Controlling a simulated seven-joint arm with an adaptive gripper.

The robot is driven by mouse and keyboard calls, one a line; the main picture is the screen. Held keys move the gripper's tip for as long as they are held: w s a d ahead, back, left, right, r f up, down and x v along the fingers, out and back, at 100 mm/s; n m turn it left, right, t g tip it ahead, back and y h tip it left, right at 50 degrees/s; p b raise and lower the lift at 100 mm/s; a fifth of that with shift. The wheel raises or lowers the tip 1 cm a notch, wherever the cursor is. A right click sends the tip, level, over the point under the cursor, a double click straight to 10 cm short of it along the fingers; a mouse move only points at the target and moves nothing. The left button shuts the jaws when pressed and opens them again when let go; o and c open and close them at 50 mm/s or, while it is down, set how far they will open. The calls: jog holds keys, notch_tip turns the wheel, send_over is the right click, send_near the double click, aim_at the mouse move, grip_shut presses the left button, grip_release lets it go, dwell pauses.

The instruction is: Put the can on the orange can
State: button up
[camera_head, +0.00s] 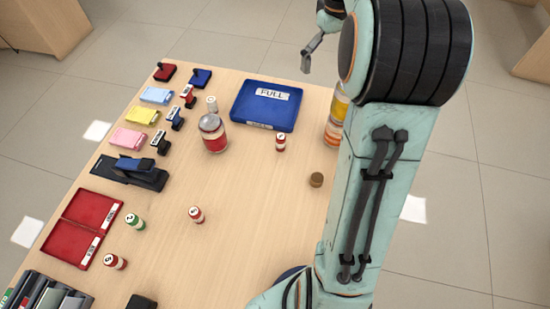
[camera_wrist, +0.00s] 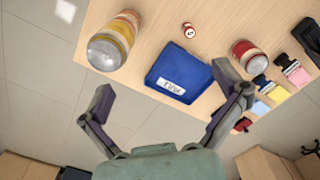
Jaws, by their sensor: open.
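The can with a red label and grey lid (camera_head: 214,138) stands upright on the counter, left of the blue tray. It also shows in the wrist view (camera_wrist: 250,58), right of the tray. The orange can (camera_head: 338,115), with yellow and orange bands, stands at the counter's right edge, partly hidden by my arm. In the wrist view the orange can (camera_wrist: 122,32) is at the upper left. My gripper (camera_wrist: 171,92) is open and empty, its fingers spread wide, apart from both cans. In the head view only part of it (camera_head: 312,50) shows, beyond the counter's far edge.
The blue tray marked FULL (camera_head: 262,120) lies between the cans. Small numbered cylinders (camera_head: 280,142), a brown round piece (camera_head: 316,180), stamps (camera_head: 175,117), coloured pads (camera_head: 142,115), a stapler (camera_head: 130,172) and a red open case (camera_head: 70,240) are around. The counter's middle is mostly clear.

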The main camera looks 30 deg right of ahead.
jog(key=s+a, duration=0.6)
jog(key=a, duration=0.7)
jog(key=s+a+f, duration=0.3)
jog(key=s+a, duration=0.2)
jog(key=s, duration=0.2)
jog(key=s+a+f+y, duration=0.1)
jog(key=s+a+f, duration=0.2)
jog(key=s+a, duration=0.2)
jog(key=shift+s+a+n, duration=0.3)
jog(key=shift+s+n, duration=0.1)
jog(key=shift+s, duration=0.6)
